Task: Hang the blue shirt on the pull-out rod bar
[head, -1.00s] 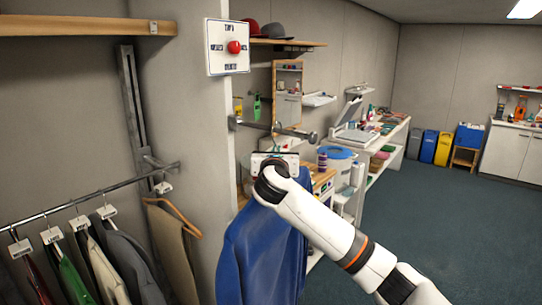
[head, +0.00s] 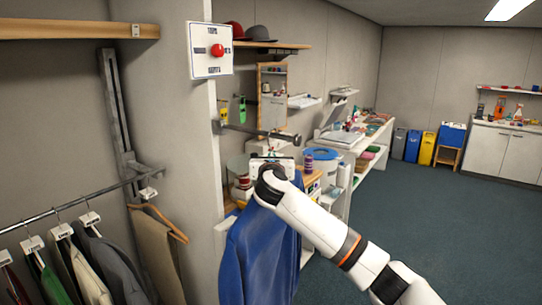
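The blue shirt (head: 258,255) hangs below my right gripper (head: 268,165) in the middle of the head view. The gripper is at the top of the shirt, and a hanger hook shows just above it. The fingers are mostly hidden behind the wrist, but the shirt hangs from the gripper in the air. The pull-out rod bar (head: 245,130) is a short dark rod with a knobbed end, sticking out from the wall post just above and behind the gripper. The hook looks close to the rod; I cannot tell whether they touch. My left gripper is out of view.
A clothes rail (head: 75,203) with several hanging garments is at the left. A panel with a red button (head: 217,50) is on the post. A shelf with caps (head: 258,35) is above. A cluttered white counter (head: 350,140) stands behind. Open floor (head: 445,230) lies at the right.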

